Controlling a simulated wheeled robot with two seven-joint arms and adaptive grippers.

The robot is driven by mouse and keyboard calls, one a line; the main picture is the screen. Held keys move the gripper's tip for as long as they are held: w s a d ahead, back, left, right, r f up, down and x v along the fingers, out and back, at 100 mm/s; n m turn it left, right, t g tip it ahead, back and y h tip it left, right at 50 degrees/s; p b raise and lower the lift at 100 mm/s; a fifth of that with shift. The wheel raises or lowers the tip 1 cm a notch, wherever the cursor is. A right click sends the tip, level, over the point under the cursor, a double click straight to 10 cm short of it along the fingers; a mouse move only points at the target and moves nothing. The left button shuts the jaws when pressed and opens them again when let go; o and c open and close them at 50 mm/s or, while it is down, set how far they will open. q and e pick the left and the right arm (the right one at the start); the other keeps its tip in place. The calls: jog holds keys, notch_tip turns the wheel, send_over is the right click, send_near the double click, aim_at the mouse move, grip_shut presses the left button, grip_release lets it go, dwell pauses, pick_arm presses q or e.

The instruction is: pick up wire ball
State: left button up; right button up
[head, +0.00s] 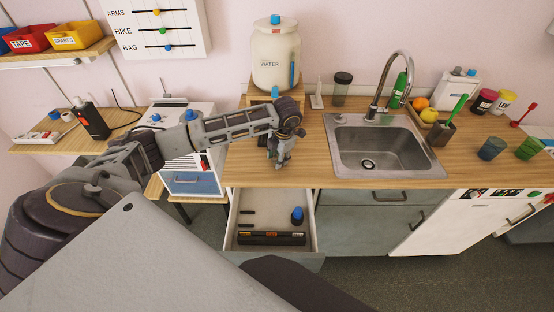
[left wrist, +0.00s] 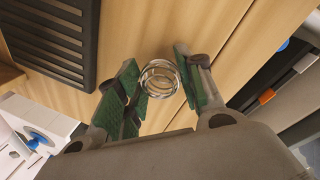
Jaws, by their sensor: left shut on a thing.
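The wire ball (left wrist: 159,78) is a small coil of silvery wire rings. In the left wrist view it sits between the green-padded fingers of my left gripper (left wrist: 158,72), which is shut on it. In the head view my left gripper (head: 281,158) points down over the front part of the wooden counter (head: 250,165), left of the sink. The wire ball is too small to make out there. Whether it touches the counter is unclear. My right gripper is not in view.
A water dispenser (head: 276,58) on a wooden stand is behind the gripper. A dark slatted grate (left wrist: 52,38) lies near the fingers. Below, an open drawer (head: 271,222) juts out, holding a blue-topped item. The sink (head: 385,150) and tall faucet are to the right.

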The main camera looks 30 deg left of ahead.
pick_arm(q)
notch_tip(320, 180, up, 9)
jog(key=shift+f+b, duration=0.2)
jog(key=shift+b, duration=0.5)
jog(key=shift+r, duration=0.7)
